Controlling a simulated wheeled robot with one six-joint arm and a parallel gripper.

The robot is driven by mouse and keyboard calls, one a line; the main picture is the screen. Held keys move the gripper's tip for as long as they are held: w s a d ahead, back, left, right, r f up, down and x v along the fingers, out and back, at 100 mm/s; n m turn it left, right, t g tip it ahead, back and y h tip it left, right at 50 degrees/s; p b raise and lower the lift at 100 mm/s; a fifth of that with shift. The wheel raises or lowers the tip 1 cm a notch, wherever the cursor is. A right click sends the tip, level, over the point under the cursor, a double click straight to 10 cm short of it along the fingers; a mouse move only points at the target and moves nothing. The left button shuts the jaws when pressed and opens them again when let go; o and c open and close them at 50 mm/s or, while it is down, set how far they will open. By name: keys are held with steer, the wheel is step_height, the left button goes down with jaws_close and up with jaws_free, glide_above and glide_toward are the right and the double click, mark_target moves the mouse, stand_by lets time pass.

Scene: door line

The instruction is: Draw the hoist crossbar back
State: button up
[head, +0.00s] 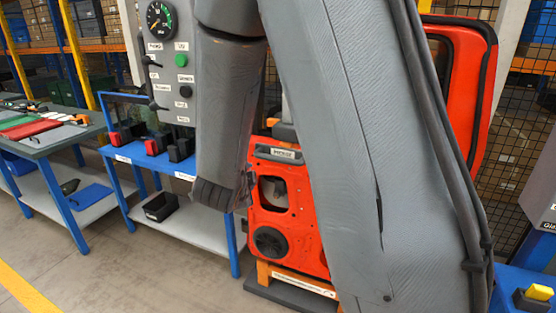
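I cannot pick out the hoist crossbar; my own grey arm covers much of the middle and right of the view. An orange-red door (291,192) stands upright behind my arm, with a round black speaker low on it and a small label near its top. Its upper part (466,75) shows again to the right of my arm, with a black-edged window frame. My forearm hangs down left of the door and ends in a dark ribbed cuff. My gripper's fingers do not show.
A grey control panel (171,62) with a gauge, a green button and levers stands left of my arm. Below it is a blue-framed bench (190,236) with red-and-black tools (157,144). A worktable (52,140) stands far left. Open floor (110,275) lies front left.

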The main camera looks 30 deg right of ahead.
mark_target(277, 160)
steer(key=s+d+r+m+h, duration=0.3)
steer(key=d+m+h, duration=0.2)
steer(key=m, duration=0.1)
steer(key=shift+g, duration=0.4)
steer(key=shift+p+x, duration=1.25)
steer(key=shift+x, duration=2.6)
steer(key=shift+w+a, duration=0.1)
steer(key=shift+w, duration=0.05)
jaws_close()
